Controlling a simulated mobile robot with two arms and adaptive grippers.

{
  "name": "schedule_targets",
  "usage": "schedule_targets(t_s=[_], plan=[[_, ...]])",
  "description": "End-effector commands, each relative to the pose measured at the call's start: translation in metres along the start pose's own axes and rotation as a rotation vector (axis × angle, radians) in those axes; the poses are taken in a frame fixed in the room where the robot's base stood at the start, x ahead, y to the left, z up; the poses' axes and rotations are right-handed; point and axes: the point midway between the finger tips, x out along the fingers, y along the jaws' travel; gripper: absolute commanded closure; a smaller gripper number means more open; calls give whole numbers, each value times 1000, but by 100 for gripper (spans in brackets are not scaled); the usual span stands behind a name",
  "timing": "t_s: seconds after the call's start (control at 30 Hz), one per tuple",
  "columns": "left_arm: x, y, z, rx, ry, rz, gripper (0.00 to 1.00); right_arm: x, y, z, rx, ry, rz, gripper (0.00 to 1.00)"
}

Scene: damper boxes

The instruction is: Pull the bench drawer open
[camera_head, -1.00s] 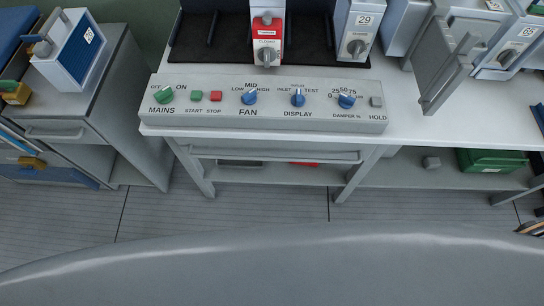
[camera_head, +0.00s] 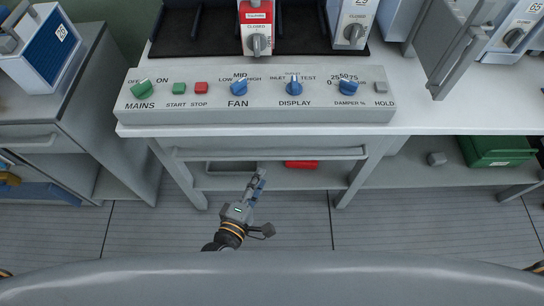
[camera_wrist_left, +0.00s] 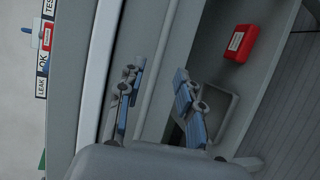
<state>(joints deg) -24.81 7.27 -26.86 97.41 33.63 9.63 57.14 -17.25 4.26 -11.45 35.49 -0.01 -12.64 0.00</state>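The bench drawer (camera_head: 185,168) is under the control panel, with a long grey bar handle (camera_head: 310,153) across its front. The drawer looks closed. My left gripper (camera_head: 257,186) is below and in front of the handle in the head view, its fingers pointing up toward the bench. In the left wrist view its blue-padded fingers (camera_wrist_left: 158,102) are apart, with the pale handle bar (camera_wrist_left: 166,65) showing between them. I cannot tell whether either finger touches the bar. My right gripper is not in view.
The control panel (camera_head: 260,115) sits on the bench top's front edge. A red box (camera_head: 301,165) lies on the shelf beneath, and it shows in the left wrist view (camera_wrist_left: 240,43). A green box (camera_head: 497,151) stands right. A grey cabinet (camera_head: 62,120) stands left. Floor in front is clear.

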Motion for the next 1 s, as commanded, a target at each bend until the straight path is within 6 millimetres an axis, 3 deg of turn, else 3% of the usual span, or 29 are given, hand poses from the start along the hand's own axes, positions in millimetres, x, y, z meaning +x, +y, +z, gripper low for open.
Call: schedule_targets(t_s=[0.2, 0.43, 0.87, 1.0], plan=[[49, 1, 0, 2, 0, 1, 64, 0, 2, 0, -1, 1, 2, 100], [83, -1, 0, 2, 0, -1, 64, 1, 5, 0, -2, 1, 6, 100], [94, -1, 0, 3, 0, -2, 64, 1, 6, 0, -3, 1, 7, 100], [94, -1, 0, 3, 0, -2, 89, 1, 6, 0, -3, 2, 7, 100]])
